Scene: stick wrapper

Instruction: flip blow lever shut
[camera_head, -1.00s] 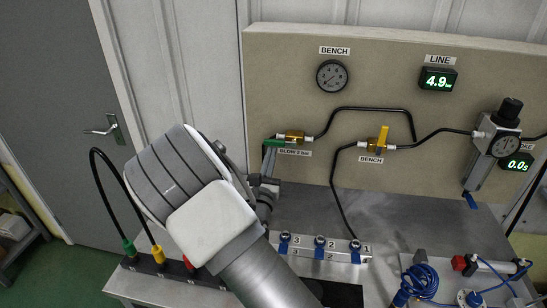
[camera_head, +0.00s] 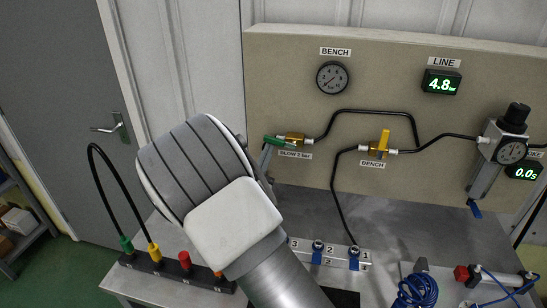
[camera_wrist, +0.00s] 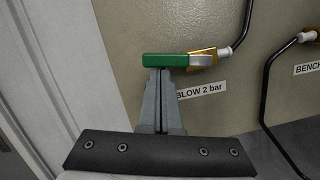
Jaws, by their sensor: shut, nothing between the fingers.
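The green blow lever (camera_head: 280,142) lies roughly level on its brass valve (camera_head: 294,136), on the panel above the "BLOW 2 bar" label. In the wrist view the lever (camera_wrist: 165,60) points left from the brass body (camera_wrist: 205,56), in line with it. My gripper (camera_wrist: 161,72) is shut and empty, its fingertips just below the lever's middle. Whether they touch it I cannot tell. In the head view my arm hides most of the gripper.
A yellow bench lever (camera_head: 384,140) stands upright to the right, joined by black hoses. A gauge (camera_head: 332,77) and a line display (camera_head: 442,83) reading 4.8 hang above. Below are several blue-clipped fittings (camera_head: 317,252) and a black strip (camera_head: 170,268) with coloured plugs.

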